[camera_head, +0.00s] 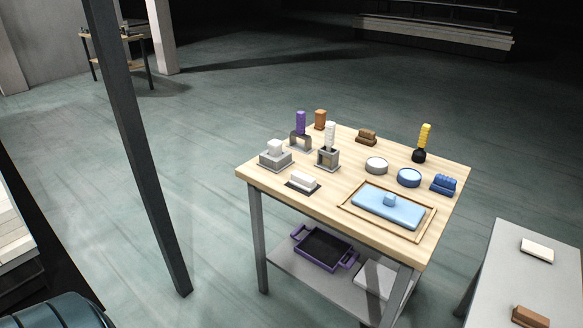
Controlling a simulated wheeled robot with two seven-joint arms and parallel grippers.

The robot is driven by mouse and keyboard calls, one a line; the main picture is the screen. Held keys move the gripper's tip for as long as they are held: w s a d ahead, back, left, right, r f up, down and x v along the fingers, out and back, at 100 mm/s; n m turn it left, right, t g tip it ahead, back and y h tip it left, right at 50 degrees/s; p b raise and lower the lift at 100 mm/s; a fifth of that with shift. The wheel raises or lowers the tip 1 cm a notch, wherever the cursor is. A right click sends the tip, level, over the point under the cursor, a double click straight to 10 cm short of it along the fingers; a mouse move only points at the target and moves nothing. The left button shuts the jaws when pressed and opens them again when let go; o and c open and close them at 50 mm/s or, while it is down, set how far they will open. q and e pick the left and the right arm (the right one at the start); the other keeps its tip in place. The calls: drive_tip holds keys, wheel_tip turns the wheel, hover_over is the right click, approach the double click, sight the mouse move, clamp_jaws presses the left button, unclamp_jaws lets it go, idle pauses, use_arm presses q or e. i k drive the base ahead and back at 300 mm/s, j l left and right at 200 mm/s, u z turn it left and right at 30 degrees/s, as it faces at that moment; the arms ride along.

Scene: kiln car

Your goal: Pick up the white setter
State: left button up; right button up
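Several white pieces are in the head view, and I cannot tell which is the white setter. A small white block (304,180) lies on a dark flat base at the front left of the wooden table (262,178). A flat white slab (537,250) lies on the grey table (500,285) at the right. A white plate (376,279) lies on the lower shelf, partly hidden by the table leg. A white piece (275,147) sits on a grey block at the table's left. Neither gripper shows in the view.
The wooden table also holds a blue slab (388,208) in a frame, two round dishes, and brushes with purple, white and yellow handles. A purple tray (325,248) is on the lower shelf. A dark post (140,150) stands left. Open floor (225,240) lies between post and table.

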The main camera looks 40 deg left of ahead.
sight(307, 183)
drive_tip(key=i+l+u, duration=0.25)
drive_tip(key=i+u, duration=0.2)
drive_tip(key=i+l+u, duration=0.45)
drive_tip(key=i, duration=0.1)
